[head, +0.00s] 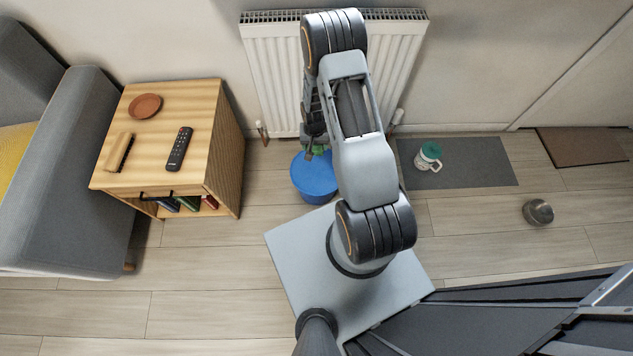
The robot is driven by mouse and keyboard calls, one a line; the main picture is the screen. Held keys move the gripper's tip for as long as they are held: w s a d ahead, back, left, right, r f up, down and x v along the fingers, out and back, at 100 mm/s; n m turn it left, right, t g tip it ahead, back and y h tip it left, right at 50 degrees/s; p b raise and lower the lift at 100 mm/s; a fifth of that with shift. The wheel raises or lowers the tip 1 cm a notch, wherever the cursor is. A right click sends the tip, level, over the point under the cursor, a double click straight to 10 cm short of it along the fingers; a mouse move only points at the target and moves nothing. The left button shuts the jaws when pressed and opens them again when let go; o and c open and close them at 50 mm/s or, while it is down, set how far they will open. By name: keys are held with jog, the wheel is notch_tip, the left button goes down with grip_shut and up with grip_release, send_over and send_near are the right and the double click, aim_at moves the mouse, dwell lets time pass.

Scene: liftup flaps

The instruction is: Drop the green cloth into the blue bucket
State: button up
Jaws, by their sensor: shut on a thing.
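The blue bucket (313,181) stands on the wooden floor in front of the radiator, partly hidden behind my arm. A small piece of the green cloth (320,150) shows at the bucket's far rim, next to my arm. My gripper (309,153) is at the far side of the bucket's opening, pointing down, and is shut on the green cloth. Most of the cloth is hidden by my gripper and arm. I cannot tell whether the cloth hangs above the rim or reaches inside.
A white radiator (271,75) is on the wall behind the bucket. A wooden cabinet (222,150) with a remote (180,149) stands left, beside a grey sofa (75,170). A grey mat (480,162) with a white and green mug (428,157) and a metal bowl (538,212) are right.

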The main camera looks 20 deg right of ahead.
notch_tip(320, 180, down, 12)
jog(key=s+d+m+b, duration=0.1)
jog(key=s+b, duration=0.1)
jog(key=b, duration=0.3)
jog(key=shift+d+f, duration=0.15)
jog(key=shift+f, duration=0.1)
jog(key=o, duration=0.9)
jog(key=shift+r, duration=0.1)
notch_tip(320, 180, up, 14)
jog(key=p, duration=0.4)
jog(key=shift+p, duration=0.3)
